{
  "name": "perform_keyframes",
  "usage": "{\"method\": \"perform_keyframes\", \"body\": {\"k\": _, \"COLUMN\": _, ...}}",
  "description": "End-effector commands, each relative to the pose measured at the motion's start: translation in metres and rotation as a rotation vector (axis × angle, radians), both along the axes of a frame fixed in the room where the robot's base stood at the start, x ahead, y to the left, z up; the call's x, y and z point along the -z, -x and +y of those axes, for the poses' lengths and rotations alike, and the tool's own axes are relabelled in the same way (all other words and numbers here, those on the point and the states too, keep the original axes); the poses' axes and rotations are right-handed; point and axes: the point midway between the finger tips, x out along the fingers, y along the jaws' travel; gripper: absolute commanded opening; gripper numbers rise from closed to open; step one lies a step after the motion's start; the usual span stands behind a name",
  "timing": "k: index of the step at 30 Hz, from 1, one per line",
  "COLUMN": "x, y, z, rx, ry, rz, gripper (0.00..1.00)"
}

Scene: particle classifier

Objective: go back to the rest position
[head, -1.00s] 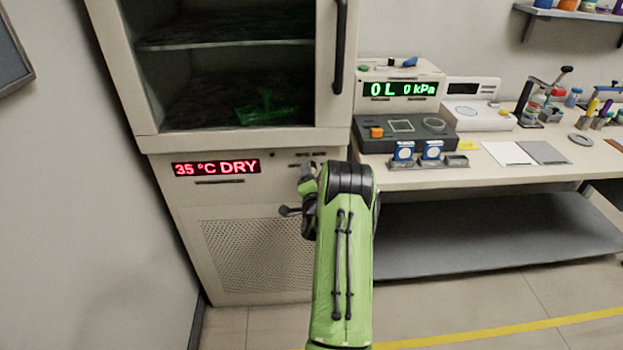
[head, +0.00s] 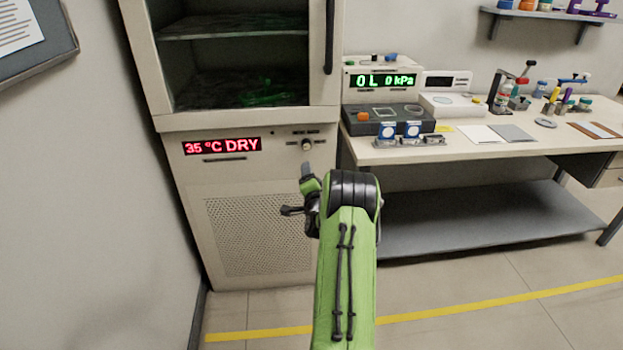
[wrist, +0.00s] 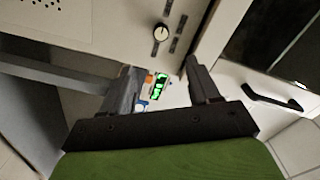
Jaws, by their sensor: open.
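My gripper (wrist: 163,92) is open and empty in the wrist view, with its two grey fingers spread apart. In the head view my green arm reaches forward, and the end of the gripper (head: 305,172) shows in part beside the arm's black joint, in front of the drying cabinet (head: 190,240). The fingers are apart from the cabinet's knob (head: 307,145), which also shows above the fingers in the wrist view (wrist: 161,32). Much of the gripper is hidden behind the arm in the head view.
The cabinet display (head: 221,146) reads 35 °C DRY. A workbench (head: 470,151) with instruments stands to the right, with a grey lower shelf (head: 490,218). The cabinet's dark handle (head: 329,40) is upright. Open floor with a yellow line (head: 450,311) lies in front.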

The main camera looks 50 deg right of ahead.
Motion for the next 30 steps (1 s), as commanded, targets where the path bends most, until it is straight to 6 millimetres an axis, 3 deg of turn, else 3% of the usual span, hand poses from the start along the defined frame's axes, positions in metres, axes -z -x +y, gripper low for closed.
{"method": "perform_keyframes", "body": {"k": 10, "x": -0.001, "y": -0.001, "z": 0.001, "rx": -0.003, "ry": 0.001, "rz": 0.002, "gripper": 0.61}}
{"method": "perform_keyframes", "body": {"k": 12, "x": -0.010, "y": -0.010, "z": 0.012, "rx": -0.033, "ry": 0.007, "rz": 0.026, "gripper": 0.61}}
{"method": "perform_keyframes", "body": {"k": 14, "x": -0.026, "y": -0.027, "z": 0.035, "rx": -0.094, "ry": 0.021, "rz": 0.083, "gripper": 0.61}}
{"method": "perform_keyframes", "body": {"k": 17, "x": -0.064, "y": -0.059, "z": 0.102, "rx": -0.250, "ry": 0.065, "rz": 0.247, "gripper": 0.61}}
{"method": "perform_keyframes", "body": {"k": 18, "x": -0.078, "y": -0.066, "z": 0.135, "rx": -0.320, "ry": 0.088, "rz": 0.324, "gripper": 0.61}}
{"method": "perform_keyframes", "body": {"k": 22, "x": -0.115, "y": -0.059, "z": 0.243, "rx": -0.530, "ry": 0.180, "rz": 0.575, "gripper": 0.61}}
{"method": "perform_keyframes", "body": {"k": 25, "x": -0.133, "y": -0.026, "z": 0.319, "rx": -0.681, "ry": 0.259, "rz": 0.755, "gripper": 0.61}}
{"method": "perform_keyframes", "body": {"k": 27, "x": -0.140, "y": 0.010, "z": 0.364, "rx": -0.778, "ry": 0.316, "rz": 0.872, "gripper": 0.61}}
{"method": "perform_keyframes", "body": {"k": 30, "x": -0.142, "y": 0.065, "z": 0.412, "rx": -0.902, "ry": 0.383, "rz": 1.013, "gripper": 0.61}}
